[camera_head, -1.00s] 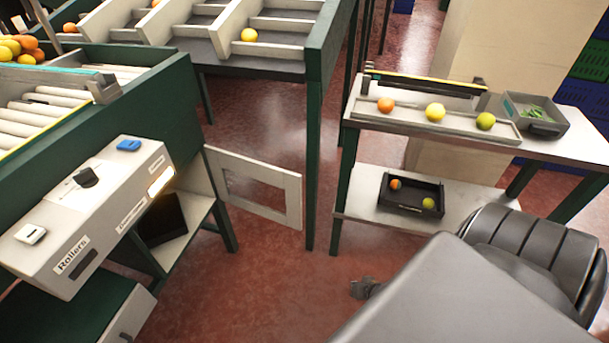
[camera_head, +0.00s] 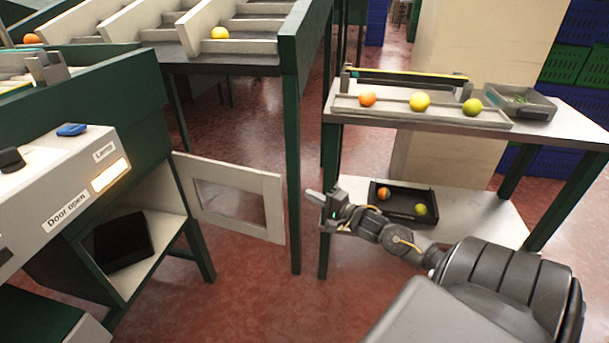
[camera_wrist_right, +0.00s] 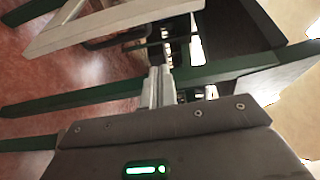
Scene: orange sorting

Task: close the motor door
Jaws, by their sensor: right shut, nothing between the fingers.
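The motor door (camera_head: 238,196) is a pale grey frame with a window. It stands swung open from the green-framed cabinet (camera_head: 128,240), whose inside shows a dark box. Part of a pale frame, likely the door, shows at the upper left of the right wrist view (camera_wrist_right: 110,22). My right gripper (camera_head: 312,195) is to the right of the door's free edge, beyond a green post, and apart from the door. Its fingers (camera_wrist_right: 158,84) are together and empty. My left gripper is not in view.
A control box (camera_head: 70,185) with a lit "Door open" lamp sits above the cabinet. A green post (camera_head: 293,160) stands between door and gripper. A bench (camera_head: 460,125) with fruit is at the right, with a black tray (camera_head: 404,215) on its lower shelf. Red floor lies open below.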

